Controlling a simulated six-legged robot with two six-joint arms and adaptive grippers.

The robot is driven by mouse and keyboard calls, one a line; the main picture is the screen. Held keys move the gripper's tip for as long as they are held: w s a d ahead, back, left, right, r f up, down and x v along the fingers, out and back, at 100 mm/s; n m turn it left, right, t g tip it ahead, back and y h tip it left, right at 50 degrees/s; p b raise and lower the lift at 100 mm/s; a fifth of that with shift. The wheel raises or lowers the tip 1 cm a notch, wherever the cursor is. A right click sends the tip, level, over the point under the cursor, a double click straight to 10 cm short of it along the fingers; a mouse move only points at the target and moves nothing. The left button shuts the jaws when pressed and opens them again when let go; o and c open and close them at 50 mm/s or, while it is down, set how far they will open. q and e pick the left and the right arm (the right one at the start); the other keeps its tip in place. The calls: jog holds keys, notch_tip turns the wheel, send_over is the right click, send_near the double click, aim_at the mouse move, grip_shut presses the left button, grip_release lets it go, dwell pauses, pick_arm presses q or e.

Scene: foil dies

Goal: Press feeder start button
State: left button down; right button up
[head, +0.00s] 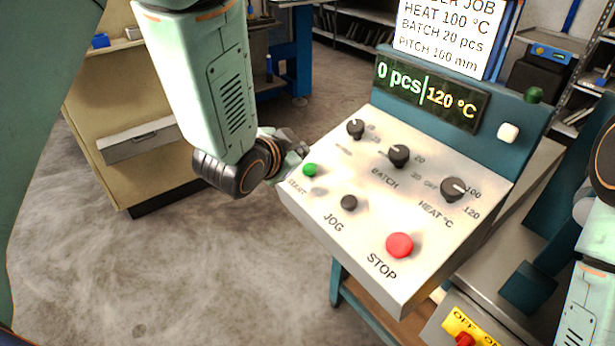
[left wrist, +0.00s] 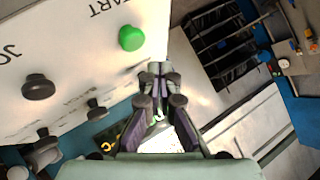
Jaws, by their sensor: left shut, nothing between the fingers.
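The green START button (head: 310,170) sits at the left edge of the white sloped control panel (head: 325,255). It also shows in the left wrist view (left wrist: 131,38), just beyond and left of the fingertips. My left gripper (head: 298,148) is at the panel's left edge, close to the button's upper left. In the left wrist view its fingers (left wrist: 158,72) are together with nothing between them. They look apart from the button, though the exact gap is hard to tell. The panel display (head: 428,96) reads 0 pcs and 120 °C. My right gripper is out of view.
A black JOG button (head: 349,203) and a red STOP button (head: 399,245) share the panel's front row. Three black knobs, one marked BATCH (head: 398,156), stand behind them. A job card (head: 450,30) stands above the display. Clear floor (head: 200,270) lies left of the panel.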

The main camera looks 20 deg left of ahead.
aim_at(310, 171)
pick_arm(q)
jog(key=shift+d+f+b, duration=0.4)
jog(key=shift+d+f, duration=0.15)
jog(key=shift+f, duration=0.2)
jog(key=shift+w+a+f, duration=0.2)
jog(key=shift+a, duration=0.1)
jog(key=shift+s+d+r, duration=0.1)
jog(key=shift+d+r, duration=0.05)
jog(key=shift+d, duration=0.1)
jog(key=shift+a, duration=0.2)
jog(key=shift+d, duration=0.15)
